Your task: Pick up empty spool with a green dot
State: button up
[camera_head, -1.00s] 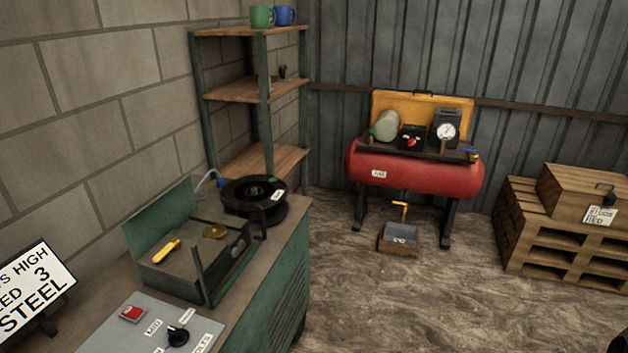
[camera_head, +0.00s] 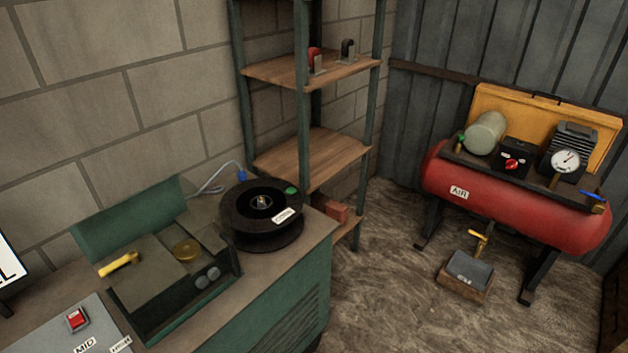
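A black spool (camera_head: 262,222) lies flat on the right end of the green cabinet's top (camera_head: 314,237). Its upper flange carries a green dot (camera_head: 291,190) at the right and a white label (camera_head: 284,215) at the front; the label's text is too small to read surely. A hub with a small metal piece shows at its centre. My gripper is not in view.
An open green box (camera_head: 150,255) with a yellow handle stands just left of the spool. A blue-tipped cable (camera_head: 241,174) touches or passes behind the spool. A shelf rack (camera_head: 312,150) stands behind. A red air compressor (camera_head: 510,200) stands right, with open floor (camera_head: 390,290) between.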

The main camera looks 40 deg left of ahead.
aim_at(273, 228)
jog(key=u, duration=0.6)
jog(key=i, duration=1.1)
jog(key=u, duration=1.8)
jog(key=i, duration=0.8)
jog(key=u, duration=0.6)
